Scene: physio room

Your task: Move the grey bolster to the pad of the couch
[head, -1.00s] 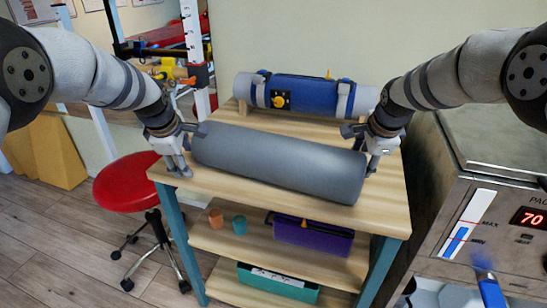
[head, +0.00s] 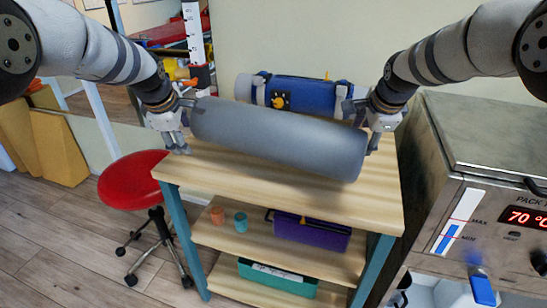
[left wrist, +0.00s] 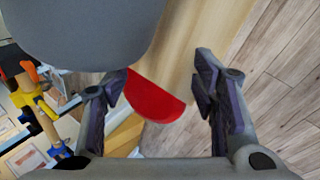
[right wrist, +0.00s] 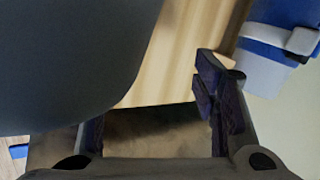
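The grey bolster (head: 280,138) lies level across the trolley, between my two hands, and appears raised above the wooden top (head: 300,192). My left gripper (head: 180,145) is at its left end and my right gripper (head: 371,145) is at its right end. In the left wrist view the bolster (left wrist: 80,30) overlaps one finger of the open gripper (left wrist: 158,88), and it is not between the fingers. In the right wrist view the bolster (right wrist: 65,55) hides much of one finger; the fingers stand apart. I cannot make out the couch and its pad for certain.
A red stool (head: 132,182) stands left of the trolley; a steel heater cabinet (head: 490,215) stands close on the right.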

